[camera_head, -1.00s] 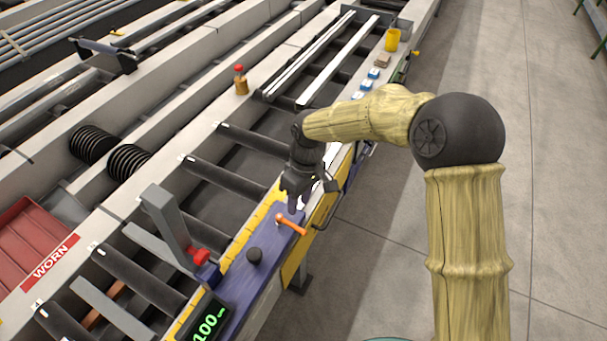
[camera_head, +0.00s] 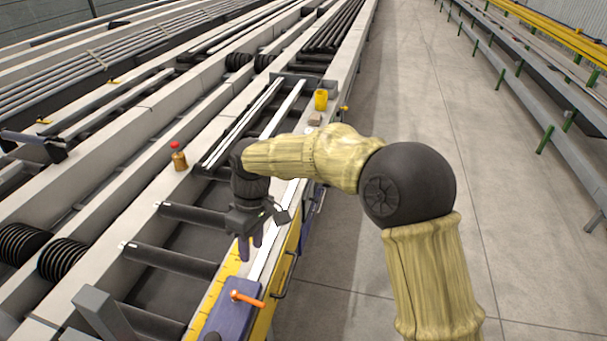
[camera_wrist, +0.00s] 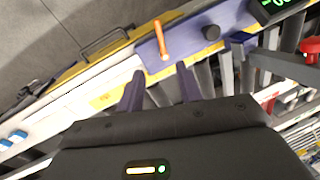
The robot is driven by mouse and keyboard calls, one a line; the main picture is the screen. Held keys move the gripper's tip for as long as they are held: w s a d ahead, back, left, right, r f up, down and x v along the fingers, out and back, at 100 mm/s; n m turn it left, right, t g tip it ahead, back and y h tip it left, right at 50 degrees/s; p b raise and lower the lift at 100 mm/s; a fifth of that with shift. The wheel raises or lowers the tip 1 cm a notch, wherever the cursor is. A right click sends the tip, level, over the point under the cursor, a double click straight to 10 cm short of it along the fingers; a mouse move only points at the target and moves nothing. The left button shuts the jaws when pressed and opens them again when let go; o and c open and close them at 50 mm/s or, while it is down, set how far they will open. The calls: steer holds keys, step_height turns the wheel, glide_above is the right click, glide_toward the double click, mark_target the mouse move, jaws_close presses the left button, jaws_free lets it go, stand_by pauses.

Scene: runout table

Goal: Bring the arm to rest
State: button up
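My arm is bent at the elbow, and my gripper (camera_head: 250,246) points down over the near edge of the runout table (camera_head: 235,268). In the wrist view the two dark fingers of my gripper (camera_wrist: 160,88) stand apart with nothing held between them. An orange lever (camera_head: 247,298) on a blue panel (camera_head: 228,315) lies nearer than the gripper and apart from it. The lever also shows beyond the fingers in the wrist view (camera_wrist: 162,42).
A brass-coloured bottle with a red top (camera_head: 179,158) stands on the table's beam. A yellow cup (camera_head: 321,99) and a brown block (camera_head: 315,119) stand farther along. Dark rollers (camera_head: 175,262) cross the table. The floor aisle (camera_head: 420,90) at right is clear.

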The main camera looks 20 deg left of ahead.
steer(key=w+d+m+t, duration=0.1)
steer(key=w+d+m, duration=0.3)
steer(key=d, duration=0.8)
steer(key=w+d+m+t, duration=0.1)
steer(key=w+d+m, duration=0.25)
steer(key=d, duration=0.75)
steer(key=s+d+m+t, duration=0.1)
steer(key=s+d+m, duration=0.1)
steer(key=d, duration=0.5)
steer(key=s+d+m+t, duration=0.1)
steer(key=s+d+m, duration=0.2)
steer(key=d, duration=0.4)
steer(key=s+d+m+p, duration=0.1)
steer(key=s+d+m, duration=0.2)
steer(key=d, duration=0.4)
steer(key=shift+d+m+t, duration=0.15)
steer(key=shift+m+t, duration=0.25)
steer(key=shift+m, duration=0.45)
